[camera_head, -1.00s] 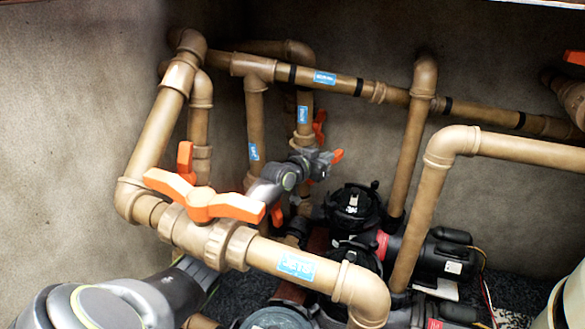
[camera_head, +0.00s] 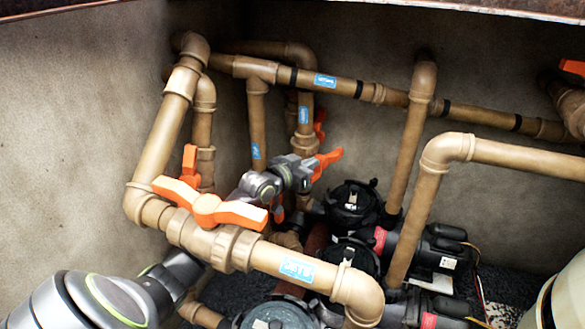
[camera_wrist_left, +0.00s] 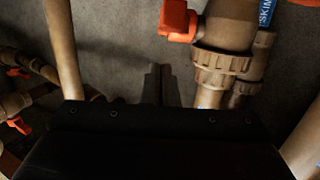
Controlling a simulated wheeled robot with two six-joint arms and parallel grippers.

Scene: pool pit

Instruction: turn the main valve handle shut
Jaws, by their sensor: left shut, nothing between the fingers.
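A large orange valve handle (camera_head: 208,205) sits on the tan front pipe. A second orange handle (camera_head: 326,162) shows deeper in the pit, beside my left gripper (camera_head: 308,172). Which one is the main valve handle I cannot tell. My left arm comes from the lower left and passes behind the front pipe, which hides part of it. In the left wrist view my gripper's dark fingers (camera_wrist_left: 158,70) are shut and empty. An orange handle (camera_wrist_left: 178,22) there is up and right of the fingertips, apart from them in the picture. My right gripper is not in view.
The front pipe (camera_head: 265,256) runs close across my arm. Vertical pipes (camera_head: 257,125) stand behind the gripper. Black pumps (camera_head: 352,205) sit below and right. A tall pipe (camera_head: 412,165) stands further right. Bare wall (camera_head: 80,130) lies left.

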